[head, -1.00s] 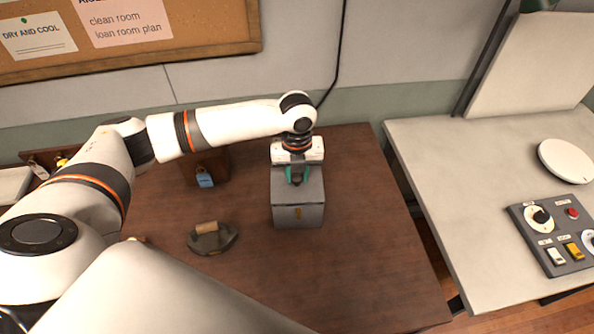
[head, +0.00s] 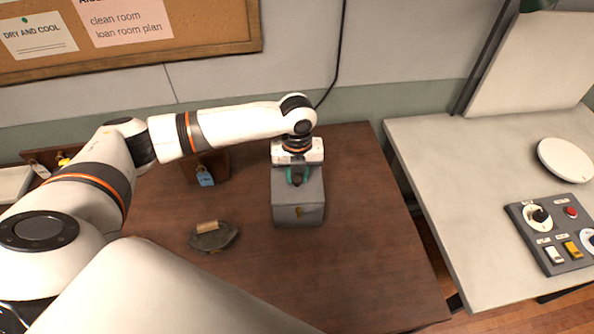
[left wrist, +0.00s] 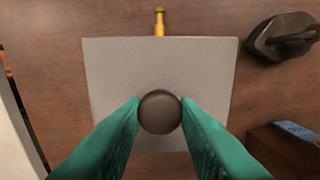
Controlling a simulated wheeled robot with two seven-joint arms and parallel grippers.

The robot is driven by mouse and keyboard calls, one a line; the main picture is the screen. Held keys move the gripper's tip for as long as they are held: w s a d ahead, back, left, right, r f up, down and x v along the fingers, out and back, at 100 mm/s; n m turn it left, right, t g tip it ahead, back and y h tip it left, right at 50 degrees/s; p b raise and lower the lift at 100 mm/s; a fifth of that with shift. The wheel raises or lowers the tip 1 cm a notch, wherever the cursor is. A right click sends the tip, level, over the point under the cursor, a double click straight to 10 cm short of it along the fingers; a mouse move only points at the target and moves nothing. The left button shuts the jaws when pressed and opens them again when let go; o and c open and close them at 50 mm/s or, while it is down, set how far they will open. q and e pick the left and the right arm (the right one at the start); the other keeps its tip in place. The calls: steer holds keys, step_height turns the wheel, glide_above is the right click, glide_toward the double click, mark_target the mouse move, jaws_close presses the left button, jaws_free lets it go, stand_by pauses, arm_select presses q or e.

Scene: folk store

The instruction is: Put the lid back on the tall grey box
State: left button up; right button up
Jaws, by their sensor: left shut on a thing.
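The tall grey box (head: 299,216) stands on the brown wooden table, with a small brass catch on its front. The flat grey lid (left wrist: 110,80) lies over the box's top, lined up with it; I cannot tell whether a small gap is left beneath it. My left gripper (head: 297,179) points down over the lid. In the left wrist view, its green fingers (left wrist: 160,112) are shut on the lid's round dark knob (left wrist: 160,111), one on each side. The brass catch (left wrist: 160,22) sticks out past the lid's edge there. My right gripper is out of view.
An old iron (head: 214,236) with a wooden handle is on the table, left of the box. A brown wooden box with a blue tag (head: 205,178) stands behind it. A pale table (head: 450,180) with a control panel (head: 552,238) is at the right. The table's front right is clear.

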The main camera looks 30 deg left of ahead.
arm_select(q)
steer(key=shift+f+p, duration=0.15)
steer(key=shift+p, duration=0.2)
stand_by(0.7)
steer(key=o, duration=1)
steer(key=shift+o, duration=0.6)
steer(key=o, duration=0.4)
